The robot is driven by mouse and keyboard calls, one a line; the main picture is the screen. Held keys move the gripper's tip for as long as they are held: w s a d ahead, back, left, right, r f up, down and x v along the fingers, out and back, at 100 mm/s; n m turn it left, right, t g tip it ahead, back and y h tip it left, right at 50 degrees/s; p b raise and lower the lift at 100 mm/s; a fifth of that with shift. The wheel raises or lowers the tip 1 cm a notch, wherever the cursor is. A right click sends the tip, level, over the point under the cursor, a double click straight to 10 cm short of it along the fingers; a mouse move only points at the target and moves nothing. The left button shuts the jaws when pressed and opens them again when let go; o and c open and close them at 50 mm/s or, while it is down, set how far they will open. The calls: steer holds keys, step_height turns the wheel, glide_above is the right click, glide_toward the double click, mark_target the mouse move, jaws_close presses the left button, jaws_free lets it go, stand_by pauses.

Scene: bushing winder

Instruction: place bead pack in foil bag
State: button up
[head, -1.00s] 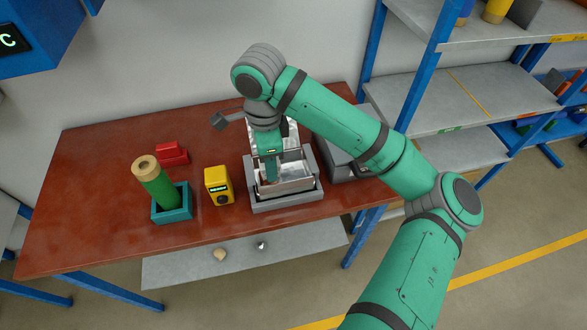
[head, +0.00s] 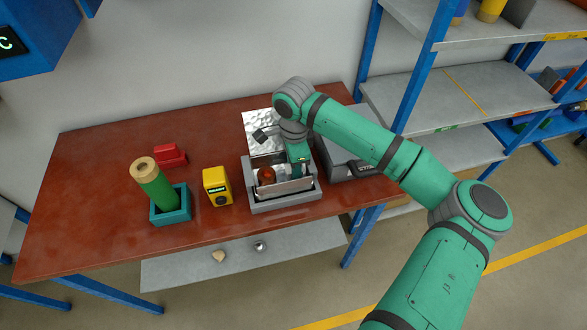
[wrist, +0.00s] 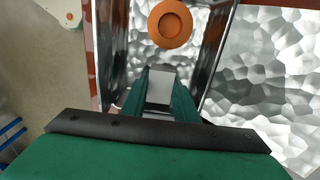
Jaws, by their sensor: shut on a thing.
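The foil bag (head: 262,126) is a silvery open pouch standing in a grey holder (head: 285,204), with its foil flap raised at the back. In the wrist view the flap (wrist: 262,85) lies at the right. An orange-brown round part with a recessed top (head: 266,175) sits in the bag; it also shows in the wrist view (wrist: 171,24). My gripper (head: 299,172) points down at the bag's right end. In the wrist view my gripper (wrist: 160,85) is shut on a small pale grey piece (wrist: 159,92), apparently the bead pack. Its lower part is hard to make out.
A yellow device (head: 217,187) stands left of the holder. Farther left are a green roll (head: 154,185) in a teal box (head: 172,214) and a red block (head: 170,155). A grey machine (head: 350,165) stands close on the right. The table's left part is clear.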

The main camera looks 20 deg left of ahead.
steer(key=shift+w+f, duration=0.1)
steer(key=shift+f, duration=0.1)
steer(key=shift+d, duration=0.25)
steer(key=shift+a, duration=0.15)
steer(key=o, duration=1)
steer(key=shift+s+a, duration=0.25)
steer(key=shift+o, duration=0.2)
steer(key=shift+d, duration=0.1)
step_height(320, 180, up, 12)
